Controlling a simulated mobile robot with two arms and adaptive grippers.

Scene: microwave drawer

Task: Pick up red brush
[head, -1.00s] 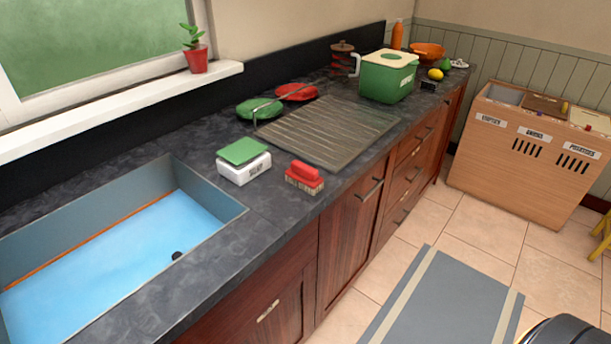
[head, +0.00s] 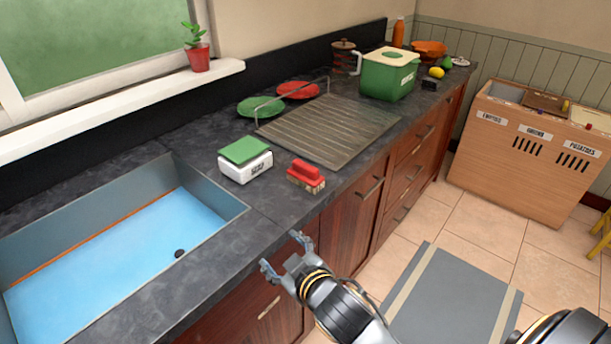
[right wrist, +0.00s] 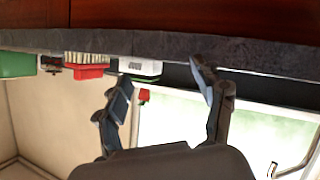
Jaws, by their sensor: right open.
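The red brush (head: 306,173) has a red handle on top and pale bristles below. It stands on the dark countertop (head: 345,178) near the front edge. My right gripper (head: 283,254) is open and empty, in front of the cabinets and below the brush, apart from it. In the right wrist view, which looks upside down, the brush (right wrist: 90,71) shows at the upper left, left of my open right gripper (right wrist: 163,76). My left gripper is not in view.
A white box with a green top (head: 245,160) stands just left of the brush. The sink (head: 120,240) is further left, a ridged drainboard (head: 330,128) behind. A green container (head: 387,75) stands further back. The counter's front edge lies between gripper and brush.

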